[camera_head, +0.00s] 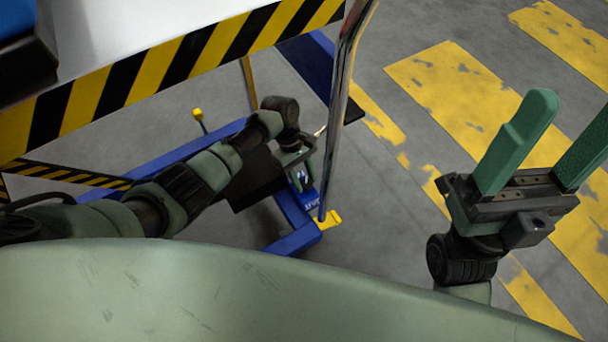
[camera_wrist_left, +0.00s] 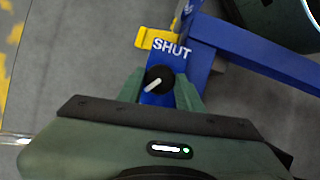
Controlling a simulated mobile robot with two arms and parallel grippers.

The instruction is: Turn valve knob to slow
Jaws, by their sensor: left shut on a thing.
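The valve knob (camera_wrist_left: 161,75) is black and round with a white pointer, set on a blue bar of the cart (camera_wrist_left: 215,45). A white label reading SHUT (camera_wrist_left: 171,48) is just above it in the left wrist view. The pointer aims down and left in that view, away from the label. No slow mark is visible. My left gripper (camera_wrist_left: 160,87) is shut on the knob, one green finger on each side. In the head view, my left gripper (camera_head: 301,172) is low at the cart's corner, and the knob is mostly hidden. My right gripper (camera_head: 545,145) is open and empty.
The blue cart frame (camera_head: 290,241) has yellow corner pieces (camera_head: 329,219). A shiny metal post (camera_head: 343,85) rises just right of my left gripper. A black-and-yellow striped edge (camera_head: 175,72) hangs above my left arm. Grey floor with yellow markings (camera_head: 455,90) is clear at the right.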

